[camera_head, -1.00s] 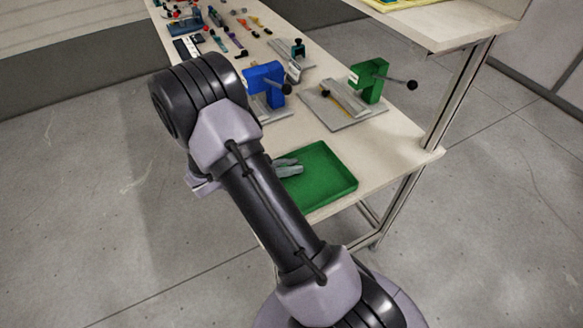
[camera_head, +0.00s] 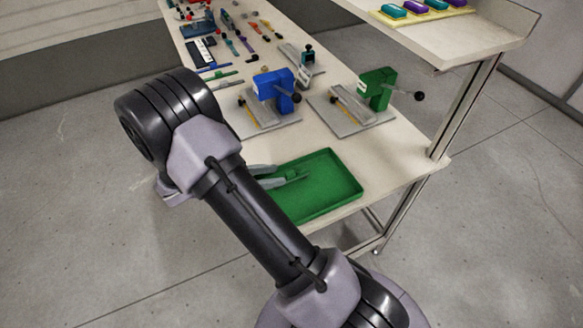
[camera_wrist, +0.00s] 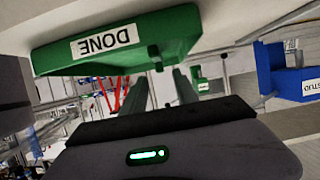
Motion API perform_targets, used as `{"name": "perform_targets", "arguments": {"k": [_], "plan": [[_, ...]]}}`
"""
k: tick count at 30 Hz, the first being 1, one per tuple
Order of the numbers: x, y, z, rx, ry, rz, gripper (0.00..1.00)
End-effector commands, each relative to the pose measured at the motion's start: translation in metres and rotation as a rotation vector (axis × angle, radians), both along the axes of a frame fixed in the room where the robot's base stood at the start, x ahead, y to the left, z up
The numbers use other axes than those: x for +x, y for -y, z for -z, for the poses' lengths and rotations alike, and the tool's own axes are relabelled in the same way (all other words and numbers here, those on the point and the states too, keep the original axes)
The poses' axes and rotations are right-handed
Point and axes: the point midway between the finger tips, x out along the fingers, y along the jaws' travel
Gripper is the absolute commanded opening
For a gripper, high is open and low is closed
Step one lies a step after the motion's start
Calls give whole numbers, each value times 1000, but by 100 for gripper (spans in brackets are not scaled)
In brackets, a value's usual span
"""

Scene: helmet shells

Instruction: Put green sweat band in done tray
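The green done tray (camera_head: 345,190) lies at the near end of the table. In the wrist view its wall (camera_wrist: 190,35) carries an upside-down DONE label. My gripper (camera_head: 289,174) is over the tray's left part, its two fingers apart. In the wrist view the fingers (camera_wrist: 162,78) also stand apart. A small dark green piece (camera_wrist: 155,57) shows at the tray wall, in line with the gap between them. I cannot tell whether it is the green sweat band or whether it touches a finger. No band is distinct in the head view.
A blue clamp fixture (camera_head: 273,88) and a green clamp fixture (camera_head: 378,88) stand behind the tray. Several small parts (camera_head: 235,45) lie at the table's far end. A raised shelf (camera_head: 460,35) at right bears teal and purple pads. My arm hides the tray's left edge.

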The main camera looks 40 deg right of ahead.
Motion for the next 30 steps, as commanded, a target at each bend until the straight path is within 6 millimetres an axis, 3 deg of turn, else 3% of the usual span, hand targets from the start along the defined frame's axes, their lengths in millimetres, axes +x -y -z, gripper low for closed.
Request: {"name": "perform_targets", "arguments": {"k": [3, 7, 10, 13, 16, 18, 20, 24, 27, 30], "plan": [[5, -19, -10, 0, 2, -1, 35], [3, -28, -21, 37, -20, 3, 35], [-16, -37, -56, 210, -117, -3, 35], [-52, -58, -102, 513, -236, -108, 35], [-90, -90, -142, 814, -288, -357, 35], [-113, -117, -167, 966, -275, -614, 35], [-129, -140, -185, 1033, -238, -854, 35], [-151, -178, -217, 991, -138, -1313, 35], [-157, -191, -228, 923, -95, -1479, 35], [-158, -195, -232, 893, -84, -1536, 35]]}}
